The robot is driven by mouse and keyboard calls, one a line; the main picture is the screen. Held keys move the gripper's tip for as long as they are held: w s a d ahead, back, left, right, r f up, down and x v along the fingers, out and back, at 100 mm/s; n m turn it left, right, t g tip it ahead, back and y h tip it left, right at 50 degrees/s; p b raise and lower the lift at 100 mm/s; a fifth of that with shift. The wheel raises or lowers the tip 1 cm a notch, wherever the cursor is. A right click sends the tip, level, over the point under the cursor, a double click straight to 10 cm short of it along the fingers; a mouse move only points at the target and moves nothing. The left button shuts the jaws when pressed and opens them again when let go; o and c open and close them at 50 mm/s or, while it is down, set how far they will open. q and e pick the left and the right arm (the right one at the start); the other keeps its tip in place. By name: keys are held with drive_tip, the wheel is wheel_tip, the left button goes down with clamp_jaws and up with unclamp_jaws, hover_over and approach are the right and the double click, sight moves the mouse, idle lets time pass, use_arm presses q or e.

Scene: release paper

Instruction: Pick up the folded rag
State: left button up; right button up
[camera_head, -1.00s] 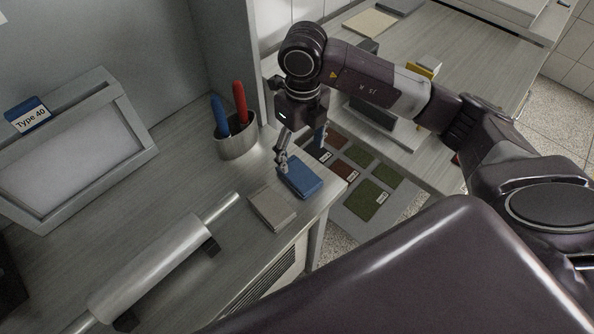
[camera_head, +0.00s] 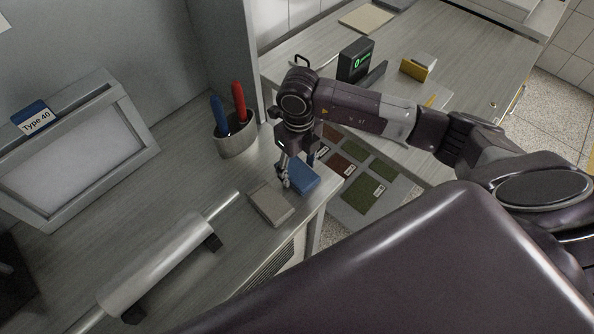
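A small blue folded pad, which looks like the rag (camera_head: 304,179), lies on the grey counter near its right edge. My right gripper (camera_head: 298,172) points down at it from above. One finger is at the pad's left side and the other shows behind it on the right, so the fingers stand apart with the pad between them. Whether they touch it I cannot tell. The gripper hides the pad's back part. My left gripper is not in view.
A grey-beige flat pad (camera_head: 270,204) lies just left of the blue one. A metal roller (camera_head: 155,270) lies in front, and a cup (camera_head: 237,140) with red and blue tools stands behind. A framed panel (camera_head: 75,155) is at left. Colour swatches (camera_head: 360,195) lie lower, beyond the edge.

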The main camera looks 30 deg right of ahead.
drive_tip(key=c, duration=0.7)
drive_tip(key=shift+r, duration=0.1)
wheel_tip(320, 180, up, 13)
drive_tip(key=b, duration=0.3)
wheel_tip(320, 180, up, 7)
hover_over(298, 170)
drive_tip(key=shift+s, duration=0.15)
drive_tip(key=o, duration=0.4)
drive_tip(key=c, duration=0.3)
